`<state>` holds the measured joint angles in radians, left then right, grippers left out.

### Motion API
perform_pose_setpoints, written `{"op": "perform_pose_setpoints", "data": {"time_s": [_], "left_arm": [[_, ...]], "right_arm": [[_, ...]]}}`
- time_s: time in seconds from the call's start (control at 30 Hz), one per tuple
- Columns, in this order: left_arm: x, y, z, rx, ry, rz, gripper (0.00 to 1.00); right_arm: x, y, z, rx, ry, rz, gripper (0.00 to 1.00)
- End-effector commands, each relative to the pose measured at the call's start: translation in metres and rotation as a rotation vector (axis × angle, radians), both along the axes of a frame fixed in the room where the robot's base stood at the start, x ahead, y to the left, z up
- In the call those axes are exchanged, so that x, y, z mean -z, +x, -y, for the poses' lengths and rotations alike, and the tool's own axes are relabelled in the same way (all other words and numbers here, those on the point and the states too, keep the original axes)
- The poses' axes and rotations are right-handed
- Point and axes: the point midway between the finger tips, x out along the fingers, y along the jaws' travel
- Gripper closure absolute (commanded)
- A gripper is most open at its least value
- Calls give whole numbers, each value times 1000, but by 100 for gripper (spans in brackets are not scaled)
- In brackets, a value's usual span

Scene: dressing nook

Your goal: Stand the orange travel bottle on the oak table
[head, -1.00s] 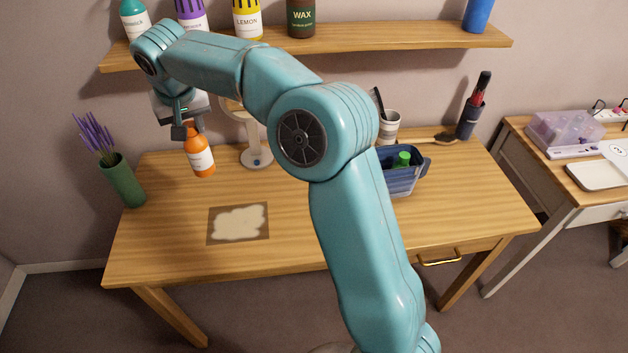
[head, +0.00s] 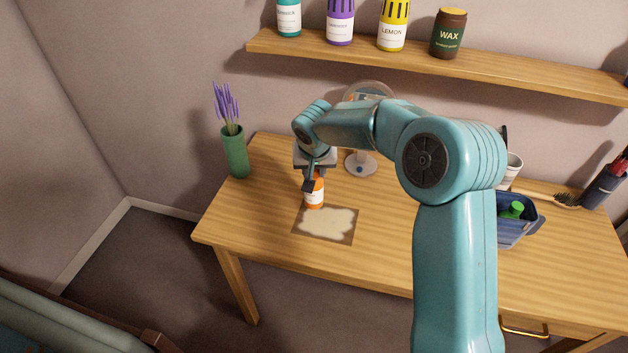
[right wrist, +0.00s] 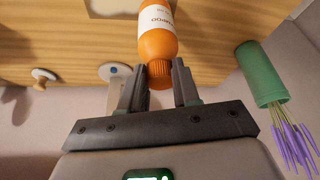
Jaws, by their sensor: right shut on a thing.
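The orange travel bottle (head: 314,197) has a white label and hangs or stands upright at the back edge of the brown mat on the oak table (head: 270,180). I cannot tell whether its base touches the table. My right gripper (head: 312,180) is above it, shut on its top. In the right wrist view the two fingers (right wrist: 157,82) sit on either side of the bottle's ribbed orange cap, and the bottle (right wrist: 158,40) extends away from them. My left gripper is not in view.
A brown mat with a cream patch (head: 326,224) lies in front of the bottle. A green vase with lavender (head: 236,153) stands at the back left corner. A round mirror on a white stand (head: 360,165) is behind, right. A blue bin (head: 515,230) stands right. A shelf (head: 440,62) hangs above.

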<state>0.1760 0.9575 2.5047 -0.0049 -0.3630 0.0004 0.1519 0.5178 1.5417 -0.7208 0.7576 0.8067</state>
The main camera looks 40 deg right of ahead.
Motion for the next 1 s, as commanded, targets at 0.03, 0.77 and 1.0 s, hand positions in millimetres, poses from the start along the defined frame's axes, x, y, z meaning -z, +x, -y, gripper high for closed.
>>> {"op": "perform_pose_setpoints", "data": {"time_s": [0.03,0.77,1.0], "left_arm": [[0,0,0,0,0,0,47],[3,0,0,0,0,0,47],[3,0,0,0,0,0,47]], "right_arm": [[8,0,0,-1,0,-3,100],[43,1,0,0,1,-2,44],[43,1,0,0,1,-2,44]]}}
